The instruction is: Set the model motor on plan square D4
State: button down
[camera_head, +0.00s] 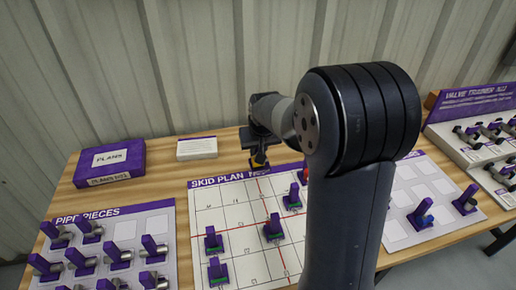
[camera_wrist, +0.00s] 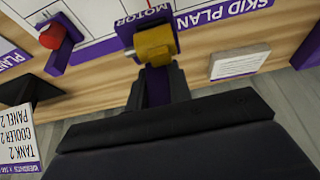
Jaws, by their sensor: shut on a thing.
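My gripper (camera_head: 258,146) is shut on the model motor (camera_head: 259,160), a yellow block. In the wrist view the motor (camera_wrist: 155,43) sits beyond my gripper (camera_wrist: 165,88), with a purple handle between the fingers and a "MOTOR" label by it. The head view shows it at the far edge of the white skid plan (camera_head: 240,213), by the printed title. Whether it touches the board or table cannot be told. The plan has a grid with red lines; my arm hides its right part, and I cannot make out which square is D4.
Several purple-handled pieces, such as one (camera_head: 273,230), stand on the plan. A red piece (camera_wrist: 52,35) is nearby in the wrist view. A pipe-pieces board (camera_head: 160,222) is at left, a purple plans box (camera_head: 110,163) and a white card (camera_head: 197,148) behind. A valve trainer (camera_head: 470,122) is at right.

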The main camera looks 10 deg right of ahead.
jog(key=shift+f, duration=0.1)
dwell(0.3)
jog(key=shift+f+b, duration=2.1)
jog(key=shift+f, duration=0.6)
jog(key=shift+f+b, duration=1.35)
jog(key=shift+f, duration=0.45)
jog(key=shift+f+b, duration=0.55)
jog(key=shift+f, duration=0.15)
jog(key=c, duration=1.2)
grip_release()
jog(key=shift+r, duration=0.2)
jog(key=shift+r+p, duration=0.45)
jog(key=shift+p, duration=0.05)
